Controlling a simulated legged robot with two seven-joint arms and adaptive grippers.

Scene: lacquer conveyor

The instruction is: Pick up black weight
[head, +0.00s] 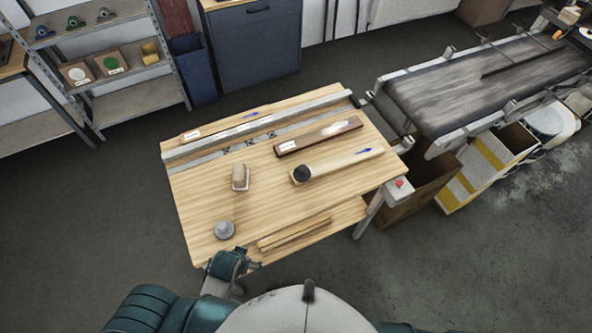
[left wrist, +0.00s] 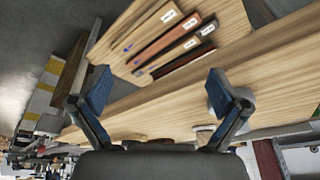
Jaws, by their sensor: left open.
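The black weight (head: 302,173) is a small dark round piece. It sits on the left end of a pale plank (head: 340,165) with a blue arrow, on the wooden table (head: 200,205). My left gripper (head: 238,266) is at the near left edge of the table, well short of the weight and apart from it. In the left wrist view the left gripper (left wrist: 157,92) has its two blue-padded fingers wide apart with nothing held between them. I cannot make out the black weight in that view. My right gripper is not in view.
A grey round piece (head: 224,230) and a wooden block (head: 240,178) stand on the table's left side. A dark brown plank (head: 318,136) and a metal rail (head: 260,125) lie farther back. Labelled strips (left wrist: 180,45) show in the wrist view. A conveyor (head: 480,80) stands at right.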

